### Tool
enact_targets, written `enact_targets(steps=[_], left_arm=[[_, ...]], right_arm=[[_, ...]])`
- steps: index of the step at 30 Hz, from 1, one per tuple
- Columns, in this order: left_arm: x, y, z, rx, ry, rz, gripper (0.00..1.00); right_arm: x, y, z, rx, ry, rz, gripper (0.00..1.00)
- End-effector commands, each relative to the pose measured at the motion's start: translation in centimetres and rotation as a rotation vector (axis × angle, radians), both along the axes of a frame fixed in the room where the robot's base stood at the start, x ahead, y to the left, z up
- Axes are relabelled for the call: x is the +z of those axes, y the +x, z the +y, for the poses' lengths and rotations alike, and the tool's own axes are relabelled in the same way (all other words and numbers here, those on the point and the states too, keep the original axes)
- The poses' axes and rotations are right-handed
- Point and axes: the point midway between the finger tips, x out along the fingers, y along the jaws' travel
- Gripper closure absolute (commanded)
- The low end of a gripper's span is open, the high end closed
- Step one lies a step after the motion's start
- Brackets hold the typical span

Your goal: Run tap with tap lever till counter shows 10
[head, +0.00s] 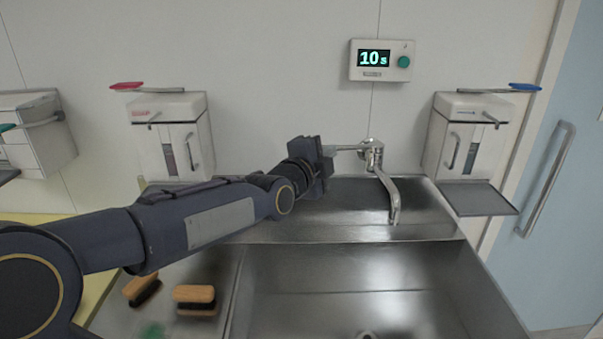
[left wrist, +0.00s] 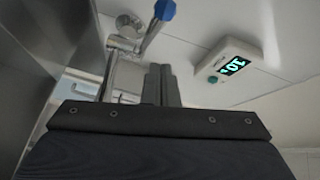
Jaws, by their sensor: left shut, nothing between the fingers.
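The counter (head: 380,60) on the wall reads "10 s"; it also shows, tilted, in the left wrist view (left wrist: 232,67). The chrome tap (head: 374,156) stands behind the sink, its spout curving down to the right, with no water stream visible below it. The tap lever (head: 349,147) points left toward my left gripper (head: 330,151). In the left wrist view the lever (left wrist: 152,34) has a blue tip, just beyond the closed, empty fingers (left wrist: 161,84). I cannot tell whether the fingers touch it. My right gripper is out of view.
The steel sink (head: 350,262) lies below the tap. Dispensers hang on both sides, one with a red lever (head: 127,86), one with a blue lever (head: 524,87). Two wooden brushes (head: 194,294) lie at the lower left. A blue door (head: 575,200) is at right.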

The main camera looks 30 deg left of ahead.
Motion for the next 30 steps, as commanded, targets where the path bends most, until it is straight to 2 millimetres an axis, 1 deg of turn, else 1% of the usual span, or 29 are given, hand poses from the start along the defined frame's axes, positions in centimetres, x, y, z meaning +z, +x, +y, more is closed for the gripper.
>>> enact_targets(steps=[3, 7, 14, 21, 25, 30], left_arm=[[-0.1, -1.1, 0.2, -0.006, 0.004, -0.003, 1.0], [-0.1, -2.6, 0.8, -0.004, 0.003, -0.003, 1.0], [0.5, -5.6, 1.7, -0.009, 0.002, -0.004, 1.0], [0.6, -8.5, 2.9, -0.008, 0.002, 0.0, 1.0], [0.5, -9.2, 3.3, -0.007, 0.001, 0.003, 1.0], [0.5, -9.4, 3.3, -0.007, 0.002, 0.004, 1.0]], right_arm=[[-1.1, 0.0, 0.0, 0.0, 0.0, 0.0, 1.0], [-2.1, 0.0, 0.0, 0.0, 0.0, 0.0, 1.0], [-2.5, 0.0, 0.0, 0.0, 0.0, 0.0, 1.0], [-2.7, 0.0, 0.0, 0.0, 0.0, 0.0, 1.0], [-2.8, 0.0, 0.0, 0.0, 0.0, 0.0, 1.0], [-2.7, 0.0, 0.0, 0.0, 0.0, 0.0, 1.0]])
